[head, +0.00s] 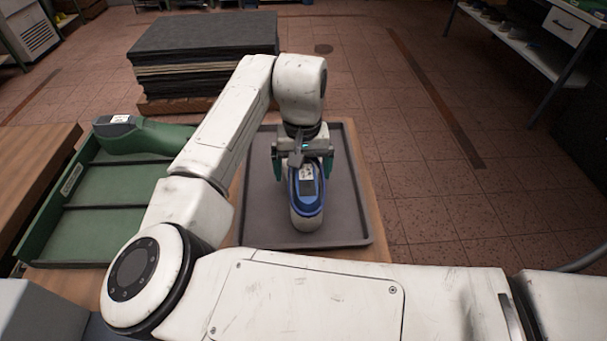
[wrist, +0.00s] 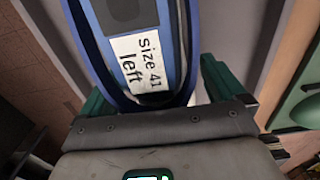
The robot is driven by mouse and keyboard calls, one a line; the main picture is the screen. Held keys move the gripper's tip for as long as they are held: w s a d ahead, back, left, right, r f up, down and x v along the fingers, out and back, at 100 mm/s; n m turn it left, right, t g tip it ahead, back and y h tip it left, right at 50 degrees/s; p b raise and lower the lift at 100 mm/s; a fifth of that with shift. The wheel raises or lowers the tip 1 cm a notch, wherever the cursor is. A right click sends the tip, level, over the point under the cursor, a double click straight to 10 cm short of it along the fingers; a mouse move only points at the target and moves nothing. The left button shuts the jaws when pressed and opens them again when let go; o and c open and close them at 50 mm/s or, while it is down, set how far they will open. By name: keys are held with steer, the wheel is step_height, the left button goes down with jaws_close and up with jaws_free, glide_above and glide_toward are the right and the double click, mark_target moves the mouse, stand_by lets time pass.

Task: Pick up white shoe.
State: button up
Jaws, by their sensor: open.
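The white shoe (head: 306,216) has a blue collar and a dark top with a white label. It lies on the dark grey tray (head: 345,225), its long side pointing toward me. In the wrist view the label (wrist: 137,62) reads "size 41 left" and the blue rim (wrist: 185,45) fills the upper middle. My gripper (head: 303,163) is open over the shoe's far end. Its green fingers stand on either side of the shoe; in the wrist view (wrist: 153,98) they flank the blue part. I cannot tell whether they touch it.
A green divided tray (head: 105,208) stands left of the grey tray and holds a green shoe last (head: 150,137). Shelving (head: 540,50) stands at the far right. The floor to the right is clear.

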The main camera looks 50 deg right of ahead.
steer(key=shift+f, duration=0.2)
steer(key=shift+r, duration=0.1)
steer(key=c, duration=1.8)
